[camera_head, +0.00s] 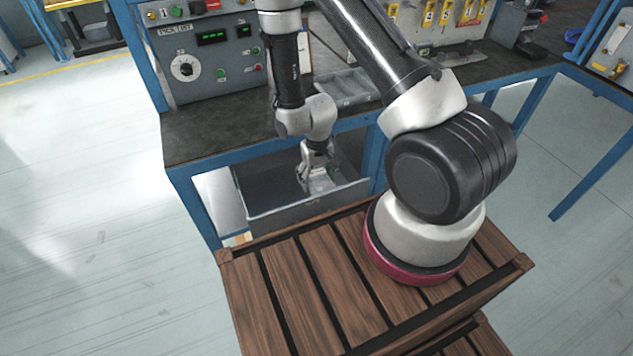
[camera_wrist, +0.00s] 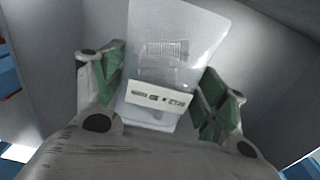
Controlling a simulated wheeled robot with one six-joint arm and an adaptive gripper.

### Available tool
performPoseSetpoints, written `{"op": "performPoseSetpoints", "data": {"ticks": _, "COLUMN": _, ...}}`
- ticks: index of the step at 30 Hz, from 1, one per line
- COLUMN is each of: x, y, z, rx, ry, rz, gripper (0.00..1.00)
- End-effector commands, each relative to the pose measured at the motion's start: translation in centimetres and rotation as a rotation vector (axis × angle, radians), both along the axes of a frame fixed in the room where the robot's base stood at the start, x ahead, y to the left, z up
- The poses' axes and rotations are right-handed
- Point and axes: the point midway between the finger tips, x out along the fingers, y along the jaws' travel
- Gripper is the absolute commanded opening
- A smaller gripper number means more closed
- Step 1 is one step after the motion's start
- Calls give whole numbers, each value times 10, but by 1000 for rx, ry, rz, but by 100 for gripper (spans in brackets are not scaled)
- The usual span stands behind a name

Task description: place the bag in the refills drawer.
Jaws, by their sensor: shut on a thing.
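The bag (camera_wrist: 178,40) is a clear, pale flat packet with a white printed label, seen in the wrist view between my two green-padded fingers. My gripper (camera_wrist: 163,95) is shut on it. In the head view my gripper (camera_head: 312,178) points down inside the open grey drawer (camera_head: 310,208) under the bench, and the bag (camera_head: 321,184) shows as a small pale patch at its fingertips. Grey drawer walls surround the bag in the wrist view. I cannot tell whether the bag touches the drawer floor. No label naming the drawer is legible.
The bench top (camera_head: 215,130) is just above and behind the drawer, with a grey tray (camera_head: 347,88) and a control panel (camera_head: 205,55) on it. Blue bench legs (camera_head: 373,160) stand beside the drawer. The drawer's left part looks empty.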

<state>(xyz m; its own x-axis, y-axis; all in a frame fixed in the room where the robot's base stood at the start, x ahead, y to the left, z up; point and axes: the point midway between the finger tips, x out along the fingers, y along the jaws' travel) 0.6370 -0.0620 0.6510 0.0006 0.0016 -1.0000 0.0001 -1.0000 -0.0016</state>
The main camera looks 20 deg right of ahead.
Motion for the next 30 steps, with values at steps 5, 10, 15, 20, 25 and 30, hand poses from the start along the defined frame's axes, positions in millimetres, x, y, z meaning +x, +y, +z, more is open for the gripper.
{"op": "performPoseSetpoints", "data": {"ticks": 5, "x": 0, "y": 0, "z": -21, "rx": 0, "ry": 0, "rz": 0, "gripper": 35}}
{"op": "performPoseSetpoints", "data": {"ticks": 10, "x": 0, "y": 0, "z": -22, "rx": 0, "ry": -1, "rz": 0, "gripper": 35}}
{"op": "performPoseSetpoints", "data": {"ticks": 15, "x": 0, "y": 0, "z": -24, "rx": 0, "ry": 0, "rz": 0, "gripper": 35}}
{"op": "performPoseSetpoints", "data": {"ticks": 20, "x": 0, "y": 0, "z": -25, "rx": 0, "ry": 0, "rz": 0, "gripper": 94}}
{"op": "performPoseSetpoints", "data": {"ticks": 25, "x": 0, "y": 0, "z": -25, "rx": 0, "ry": 0, "rz": 0, "gripper": 94}}
{"op": "performPoseSetpoints", "data": {"ticks": 30, "x": 0, "y": 0, "z": -24, "rx": 0, "ry": 0, "rz": 0, "gripper": 94}}
